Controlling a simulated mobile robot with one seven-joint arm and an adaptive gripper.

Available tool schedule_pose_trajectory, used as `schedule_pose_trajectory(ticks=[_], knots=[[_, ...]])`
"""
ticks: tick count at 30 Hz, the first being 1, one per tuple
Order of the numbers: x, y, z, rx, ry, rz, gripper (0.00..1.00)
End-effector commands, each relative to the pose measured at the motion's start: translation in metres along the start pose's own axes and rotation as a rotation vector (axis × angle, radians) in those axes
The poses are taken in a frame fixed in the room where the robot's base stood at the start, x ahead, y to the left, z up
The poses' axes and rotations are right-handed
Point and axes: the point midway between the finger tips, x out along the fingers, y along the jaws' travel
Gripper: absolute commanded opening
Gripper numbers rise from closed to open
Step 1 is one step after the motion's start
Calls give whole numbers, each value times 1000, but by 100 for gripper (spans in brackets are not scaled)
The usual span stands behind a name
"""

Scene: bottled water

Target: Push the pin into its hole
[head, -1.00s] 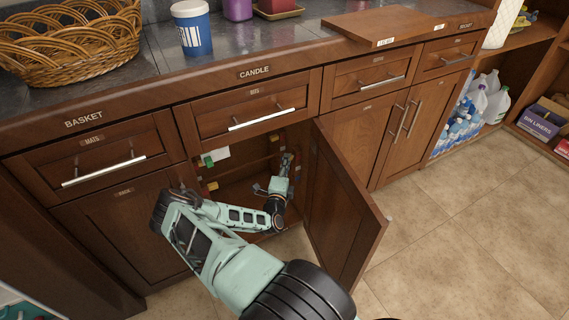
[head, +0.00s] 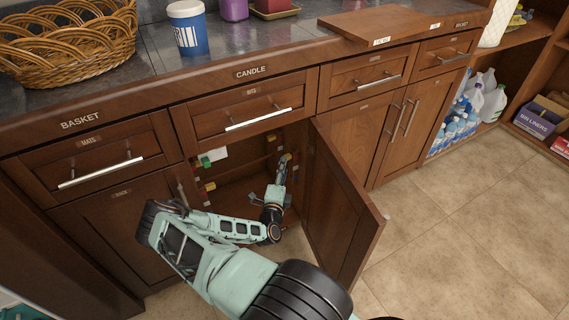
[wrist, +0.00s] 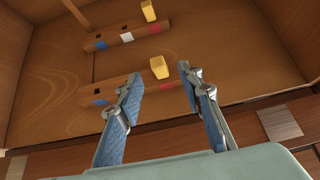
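A yellow pin (wrist: 159,67) stands out from the nearer wooden rail (wrist: 120,88) inside the open cabinet. A second yellow pin (wrist: 148,10) stands out from the farther rail (wrist: 122,38). My gripper (wrist: 160,73) is open, its two blue-padded fingers spread on either side of the line to the nearer pin. That pin shows just beyond the fingertips, with nothing held. In the head view my gripper (head: 283,168) reaches into the cabinet, close to a yellow piece (head: 288,157).
The cabinet door (head: 345,205) stands open to the right of my arm. A green piece (head: 205,161) and a white card (head: 218,153) are at the cabinet's upper left. Open floor (head: 450,235) lies right of the door.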

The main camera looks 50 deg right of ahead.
Motion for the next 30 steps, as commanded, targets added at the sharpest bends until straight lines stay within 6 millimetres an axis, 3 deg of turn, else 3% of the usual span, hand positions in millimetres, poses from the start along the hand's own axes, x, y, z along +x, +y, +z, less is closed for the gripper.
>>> schedule_pose_trajectory(ticks=[3,9,26,30], knots=[[-19,0,0,-2,-1,1,34],[-34,0,0,0,0,-1,34],[-34,0,0,0,1,-1,34],[-32,-13,2,39,21,-19,34]])
